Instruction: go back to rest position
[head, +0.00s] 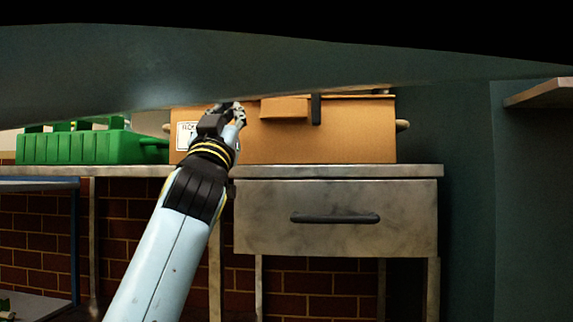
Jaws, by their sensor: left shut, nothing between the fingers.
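My left gripper (239,112) shows in the head view at the end of my light-blue left arm, which rises from the bottom left. It is shut with nothing between its fingers. It appears in front of the left part of a cardboard box (330,140); I cannot tell whether it touches the box. My right gripper is not in view.
The box stands on a metal workbench (410,171) with a closed drawer (335,237) under its top. A green crate (75,148) stands left of the box. A wooden shelf (540,94) juts in at the right. A large dark surface covers the upper view.

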